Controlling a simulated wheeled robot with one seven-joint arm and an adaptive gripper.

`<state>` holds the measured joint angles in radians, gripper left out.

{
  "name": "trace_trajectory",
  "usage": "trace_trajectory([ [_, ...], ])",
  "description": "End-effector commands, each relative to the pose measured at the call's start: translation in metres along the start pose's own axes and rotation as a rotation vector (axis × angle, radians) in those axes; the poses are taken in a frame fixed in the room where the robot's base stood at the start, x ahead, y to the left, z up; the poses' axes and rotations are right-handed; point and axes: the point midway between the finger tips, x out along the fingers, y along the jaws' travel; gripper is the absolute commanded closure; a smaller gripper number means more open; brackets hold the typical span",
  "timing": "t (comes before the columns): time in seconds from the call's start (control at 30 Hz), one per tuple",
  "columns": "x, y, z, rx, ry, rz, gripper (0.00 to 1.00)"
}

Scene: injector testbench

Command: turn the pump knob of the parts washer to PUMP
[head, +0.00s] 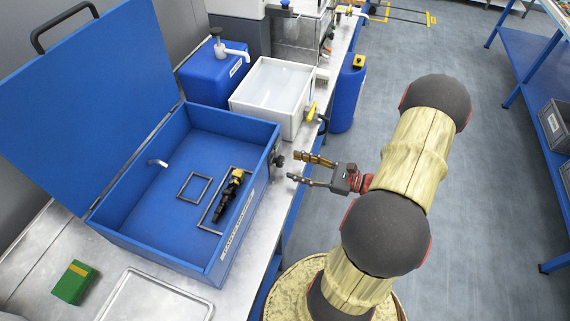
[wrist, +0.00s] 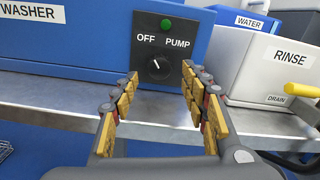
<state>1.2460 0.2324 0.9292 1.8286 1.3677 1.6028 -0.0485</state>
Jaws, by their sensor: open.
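The parts washer (head: 236,248) is a blue open box with its lid raised, on the steel bench. Its pump knob (wrist: 157,69) is a round black knob on a dark panel, below the OFF and PUMP labels and a green lamp. Its white mark appears to point up and slightly left, on the OFF side. In the head view the knob (head: 278,160) sticks out from the washer's right end. My gripper (head: 294,167) is open and empty, facing the knob from a short distance. In the wrist view the fingers (wrist: 160,74) stand left and right of the knob, apparently not touching it.
A white RINSE bin (wrist: 276,72) with a yellow drain handle (wrist: 301,90) stands right of the panel. A blue WATER container (wrist: 243,22) is behind it. An injector (head: 228,200) lies inside the washer. The bench edge (wrist: 60,102) runs below the knob.

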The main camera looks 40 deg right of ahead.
Motion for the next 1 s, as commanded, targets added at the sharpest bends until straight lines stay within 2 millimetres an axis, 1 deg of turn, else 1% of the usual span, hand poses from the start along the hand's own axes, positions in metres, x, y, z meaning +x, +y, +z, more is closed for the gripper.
trace_trajectory([
  [0.03,0.009,0.002,-0.001,0.0,0.0,0.005,0.55],
  [0.1,0.019,0.002,-0.001,0.001,0.0,0.005,0.55],
  [0.2,0.03,0.002,-0.001,0.0,0.0,0.004,0.55],
  [0.33,0.039,0.001,-0.001,0.0,0.0,0.003,0.55],
  [0.67,0.043,0.001,0.0,0.0,0.001,0.001,0.55],
  [1.0,0.043,0.001,0.0,0.0,0.001,0.002,0.73],
])
